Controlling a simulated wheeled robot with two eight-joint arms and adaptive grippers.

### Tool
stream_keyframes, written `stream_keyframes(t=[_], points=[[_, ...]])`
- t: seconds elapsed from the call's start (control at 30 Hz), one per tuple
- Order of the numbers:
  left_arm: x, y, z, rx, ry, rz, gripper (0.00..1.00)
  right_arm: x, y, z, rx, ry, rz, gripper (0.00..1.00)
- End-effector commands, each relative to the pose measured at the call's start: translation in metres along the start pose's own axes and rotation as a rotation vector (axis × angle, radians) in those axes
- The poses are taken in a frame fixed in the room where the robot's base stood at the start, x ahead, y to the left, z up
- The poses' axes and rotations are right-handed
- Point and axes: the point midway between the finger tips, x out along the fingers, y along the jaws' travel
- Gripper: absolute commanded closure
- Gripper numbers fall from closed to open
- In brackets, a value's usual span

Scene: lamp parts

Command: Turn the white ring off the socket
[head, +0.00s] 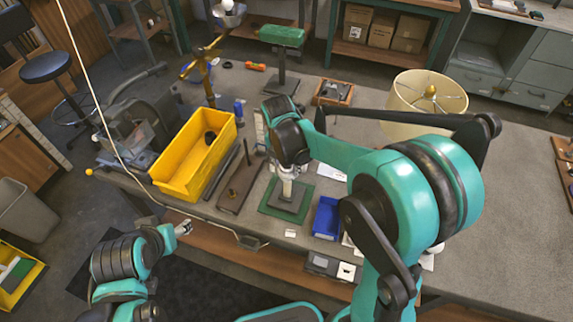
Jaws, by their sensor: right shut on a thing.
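My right gripper (290,168) points down over a dark stand (290,200) on a green mat (268,208). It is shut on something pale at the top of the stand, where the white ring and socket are. The gripper and wrist cover most of them, so I cannot tell ring from socket or see a gap between them. My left gripper (184,228) is at the lower left, in front of the table edge, away from the stand. It is too small to tell whether it is open or shut.
A yellow bin (190,175) stands left of the stand, with a brown board and upright rod (238,182) between them. A blue tray (327,218) is just right. A lampshade (425,98) stands at the back right. The table's right side is mostly clear.

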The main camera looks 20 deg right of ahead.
Motion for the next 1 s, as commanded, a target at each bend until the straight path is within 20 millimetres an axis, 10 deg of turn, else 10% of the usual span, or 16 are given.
stream_keyframes(t=[1.0], points=[[-0.009,0.0,-0.007,0.0,0.0,0.0,0.43,-0.016,0.0,0.002,0.002,0.0,-0.001,0.86]])
